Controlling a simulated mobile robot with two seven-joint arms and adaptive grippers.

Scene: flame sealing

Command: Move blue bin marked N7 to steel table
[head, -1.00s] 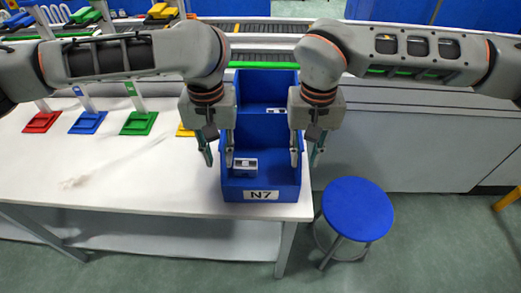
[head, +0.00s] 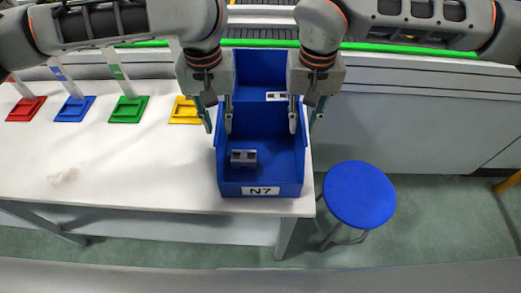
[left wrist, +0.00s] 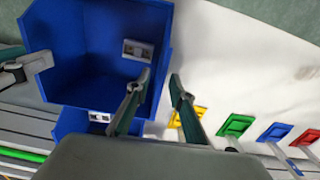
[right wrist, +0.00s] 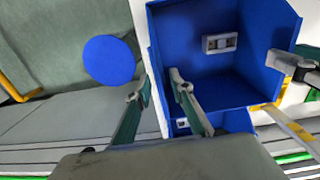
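The blue bin marked N7 (head: 261,190) stands on the white table (head: 120,180) near its right end, with a small grey part (head: 243,157) inside. It also shows in the left wrist view (left wrist: 85,45) and right wrist view (right wrist: 180,45). My left gripper (head: 217,124) is open at the bin's left wall, one finger inside and one outside. My right gripper (head: 303,122) is open at the right wall in the same way. Neither visibly pinches the wall. I cannot make out the steel table with certainty.
A second blue bin (head: 261,68) stands directly behind. Red (head: 26,108), blue (head: 75,108), green (head: 128,110) and yellow (head: 184,110) stands line the table's back. A blue stool (head: 359,194) is on the floor at right. A grey surface (head: 260,280) crosses the bottom.

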